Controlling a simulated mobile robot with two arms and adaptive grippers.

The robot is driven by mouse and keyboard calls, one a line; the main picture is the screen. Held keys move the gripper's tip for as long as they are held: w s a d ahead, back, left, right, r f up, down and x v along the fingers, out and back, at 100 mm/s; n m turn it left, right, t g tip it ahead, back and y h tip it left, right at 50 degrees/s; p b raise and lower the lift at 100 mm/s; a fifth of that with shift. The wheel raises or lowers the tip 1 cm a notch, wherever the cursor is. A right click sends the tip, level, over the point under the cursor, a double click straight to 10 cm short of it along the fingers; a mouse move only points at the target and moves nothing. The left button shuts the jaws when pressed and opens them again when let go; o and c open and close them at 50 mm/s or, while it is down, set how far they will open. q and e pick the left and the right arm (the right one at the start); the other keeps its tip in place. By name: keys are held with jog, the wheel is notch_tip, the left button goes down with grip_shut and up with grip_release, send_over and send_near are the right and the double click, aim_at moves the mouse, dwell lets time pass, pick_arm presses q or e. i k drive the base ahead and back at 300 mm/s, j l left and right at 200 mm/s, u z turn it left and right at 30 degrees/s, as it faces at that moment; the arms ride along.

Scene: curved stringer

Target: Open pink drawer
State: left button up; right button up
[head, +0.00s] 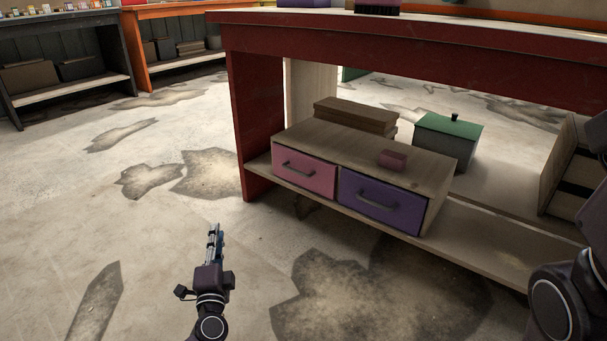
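The pink drawer (304,174) is the left front of a low wooden drawer box on the lower shelf of a red workbench. It is closed and has a dark bar handle (298,170). A purple drawer (381,202) with a similar handle sits to its right, also closed. My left gripper (214,232) is in front of the bench, lower left of the pink drawer and apart from it. It points away from me and is seen edge-on, so its opening is unclear. My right arm (555,300) shows at the right edge; its gripper is not visible.
The red workbench (400,50) overhangs the shelf (500,247), with its left leg (256,125) beside the drawers. A green-lidded box (447,142) stands right. Floor in front is clear.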

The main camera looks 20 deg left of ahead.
aim_at(317, 176)
jog(key=i+l, duration=0.3)
jog(key=i, duration=0.2)
jog(key=i+l, duration=0.35)
jog(key=i, duration=0.2)
